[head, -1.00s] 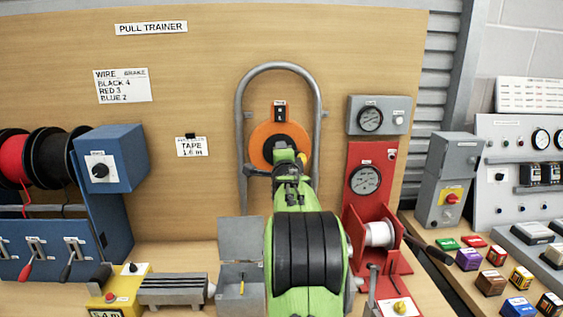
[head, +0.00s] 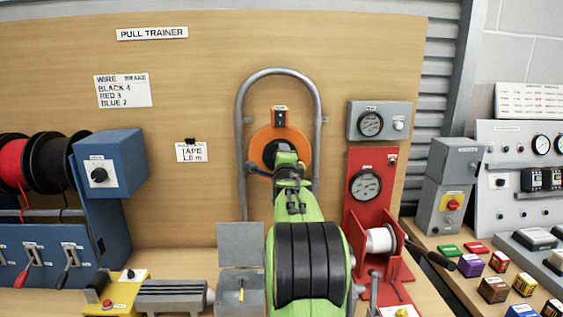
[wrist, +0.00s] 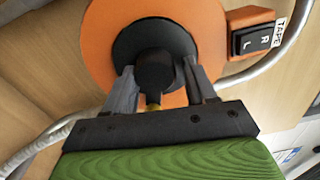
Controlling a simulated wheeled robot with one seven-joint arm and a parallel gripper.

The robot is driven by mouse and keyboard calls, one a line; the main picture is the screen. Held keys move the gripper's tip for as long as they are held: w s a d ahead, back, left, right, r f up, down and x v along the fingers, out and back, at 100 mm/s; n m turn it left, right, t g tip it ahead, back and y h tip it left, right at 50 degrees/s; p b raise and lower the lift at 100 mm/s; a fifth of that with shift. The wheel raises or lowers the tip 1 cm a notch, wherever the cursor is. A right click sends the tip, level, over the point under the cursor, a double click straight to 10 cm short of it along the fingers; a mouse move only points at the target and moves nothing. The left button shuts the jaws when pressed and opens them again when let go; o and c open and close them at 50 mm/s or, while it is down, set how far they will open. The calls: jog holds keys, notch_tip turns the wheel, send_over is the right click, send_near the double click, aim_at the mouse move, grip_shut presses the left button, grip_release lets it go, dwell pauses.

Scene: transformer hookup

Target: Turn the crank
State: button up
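The orange disc (head: 262,145) with a black hub stands on the plywood board inside a grey bent-pipe hoop. It fills the top of the wrist view (wrist: 100,50). A black round knob (wrist: 155,70), with a small yellow piece below it, sticks out in front of the hub; I take it for part of the crank. My gripper (wrist: 158,75) has its grey fingers on either side of this knob. Whether they press on it I cannot tell. In the head view my green arm hides the disc's lower part and most of the gripper.
A grey pipe hoop (head: 241,130) surrounds the disc. An orange switch box (wrist: 257,33) sits beside it. A red panel (head: 364,162) with a gauge and a white spool (head: 380,240) stand to the right. A blue box (head: 120,160) and wire reels are at left.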

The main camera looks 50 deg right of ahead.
jog(key=shift+o, duration=1.2)
jog(key=shift+s+d, duration=0.1)
jog(key=shift+d, duration=0.05)
jog(key=shift+d+f, duration=0.1)
jog(key=shift+f, duration=0.05)
jog(key=b+v, duration=0.1)
jog(key=v, duration=1.4)
jog(key=shift+s+a, duration=0.2)
jog(key=shift+a, duration=0.1)
